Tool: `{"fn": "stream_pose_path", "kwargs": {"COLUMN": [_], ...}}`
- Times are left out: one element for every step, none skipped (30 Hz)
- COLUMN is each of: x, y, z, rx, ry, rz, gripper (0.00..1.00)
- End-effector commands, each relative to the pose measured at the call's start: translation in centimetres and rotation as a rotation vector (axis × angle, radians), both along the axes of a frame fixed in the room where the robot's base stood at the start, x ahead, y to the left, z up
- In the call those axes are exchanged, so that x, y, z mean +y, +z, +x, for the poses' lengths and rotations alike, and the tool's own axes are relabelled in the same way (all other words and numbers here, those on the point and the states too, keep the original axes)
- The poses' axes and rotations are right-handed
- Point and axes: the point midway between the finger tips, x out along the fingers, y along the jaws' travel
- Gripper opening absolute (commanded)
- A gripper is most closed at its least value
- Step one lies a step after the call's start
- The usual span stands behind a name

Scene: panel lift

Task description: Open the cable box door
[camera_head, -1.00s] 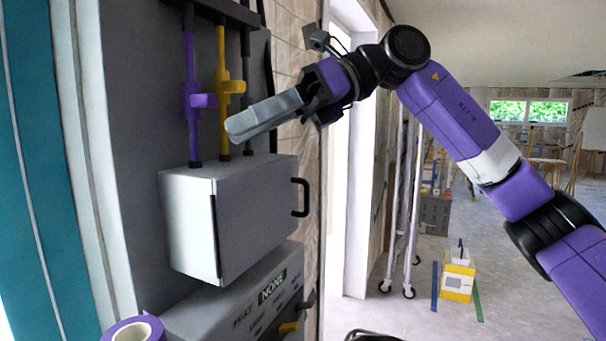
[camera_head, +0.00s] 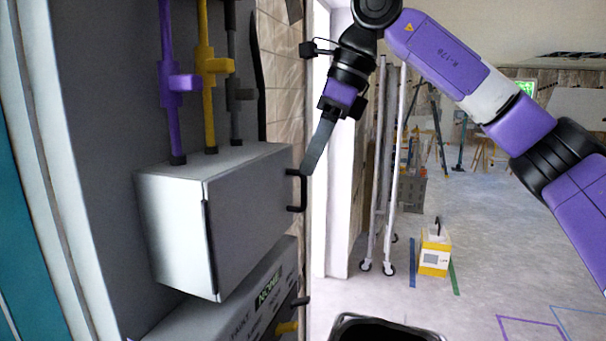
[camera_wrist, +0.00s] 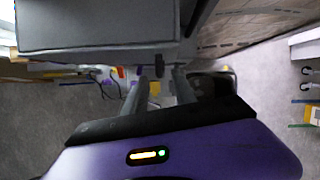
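The grey cable box (camera_head: 172,228) hangs on the wall panel, and its door (camera_head: 250,217) looks closed. A black upright bar handle (camera_head: 303,190) sits near the door's right edge. My gripper (camera_head: 308,170) points down, with its fingertips at the handle's upper part. In the wrist view, the two fingers of my gripper (camera_wrist: 160,75) stand apart, with the black handle (camera_wrist: 158,64) showing between their tips. I cannot tell whether they touch it. The grey box (camera_wrist: 95,22) fills the upper left of that view.
Purple (camera_head: 168,95), yellow (camera_head: 208,80) and dark (camera_head: 234,90) pipes rise above the box. A second grey unit (camera_head: 240,308) with a label sits below it. A metal scaffold (camera_head: 388,170) and a yellow-white case (camera_head: 434,255) stand to the right. The floor there is largely clear.

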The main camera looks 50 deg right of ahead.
Motion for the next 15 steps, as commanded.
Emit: {"fn": "stream_pose_path", "kwargs": {"x": [0.2,0.3,0.5,0.6,0.6,0.7,0.8,0.8,0.9,0.9,0.9,1.0,1.0,1.0,1.0], "y": [-0.6,-1.1,-1.6,-2.0,-2.3,-2.7,-3.0,-3.2,-3.5,-3.7,-3.8,-3.9,-4.0,-4.0,-4.0], "z": [0.3,0.4,0.6,0.7,0.9,1.0,1.1,1.2,1.3,1.3,1.4,1.4,1.4,1.4,1.4], "rx": [0.001,0.001,0.001,0.001,0.001,0.0,-0.001,0.0,0.0,0.0,0.0,0.0,0.0,-0.001,-0.001], "ry": [0.002,0.003,0.003,0.002,0.002,0.002,0.002,0.001,0.001,0.002,0.002,0.002,0.002,0.002,0.001], "rz": [0.003,0.003,0.002,0.003,0.003,0.003,0.002,0.003,0.003,0.003,0.003,0.002,0.002,0.002,0.002], "gripper": [0.32,0.32,0.32,0.32,0.32,0.32,0.32,0.32,0.32,0.32,0.32,0.32,0.32,0.32,0.32]}}
